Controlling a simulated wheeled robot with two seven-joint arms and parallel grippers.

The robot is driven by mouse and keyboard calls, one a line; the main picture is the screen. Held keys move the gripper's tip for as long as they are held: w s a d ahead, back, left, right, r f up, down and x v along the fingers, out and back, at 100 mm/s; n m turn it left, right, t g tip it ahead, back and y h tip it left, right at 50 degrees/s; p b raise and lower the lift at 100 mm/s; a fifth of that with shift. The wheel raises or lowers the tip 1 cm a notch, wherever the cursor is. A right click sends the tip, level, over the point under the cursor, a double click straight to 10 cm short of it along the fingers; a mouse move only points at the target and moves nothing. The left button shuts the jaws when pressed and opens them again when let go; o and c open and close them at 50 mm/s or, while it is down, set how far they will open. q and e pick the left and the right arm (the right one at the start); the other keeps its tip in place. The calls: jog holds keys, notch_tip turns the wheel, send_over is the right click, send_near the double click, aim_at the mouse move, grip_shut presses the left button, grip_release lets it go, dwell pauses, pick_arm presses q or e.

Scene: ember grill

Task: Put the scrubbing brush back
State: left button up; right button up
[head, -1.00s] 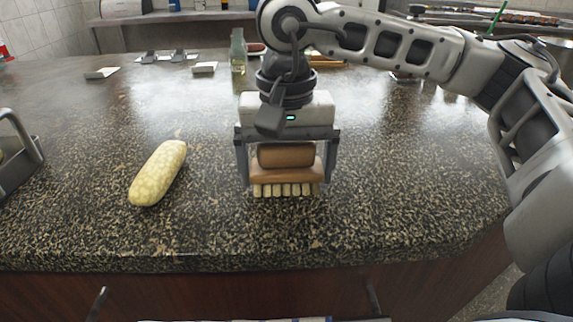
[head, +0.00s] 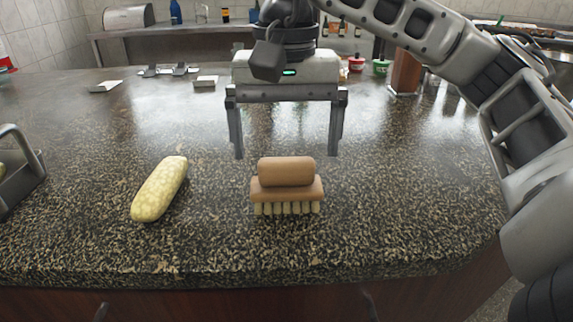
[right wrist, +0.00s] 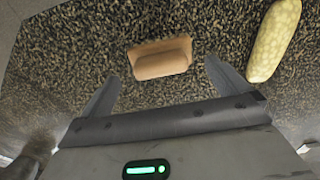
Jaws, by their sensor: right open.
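The scrubbing brush (head: 287,184) stands bristles down on the speckled counter, its brown handle on top. My right gripper (head: 288,152) is open and empty, above and behind the brush, with its fingers apart and clear of it. In the right wrist view the brush (right wrist: 160,58) lies beyond the open fingertips of the right gripper (right wrist: 161,72). My left gripper is not in view.
A yellow corn cob (head: 160,188) lies left of the brush; it also shows in the right wrist view (right wrist: 274,40). A grey metal holder (head: 28,180) is at the left edge. The speckled counter (head: 400,200) is clear right of the brush.

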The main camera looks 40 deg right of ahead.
jog(key=shift+r+p, duration=0.55)
jog(key=shift+r, duration=1.75)
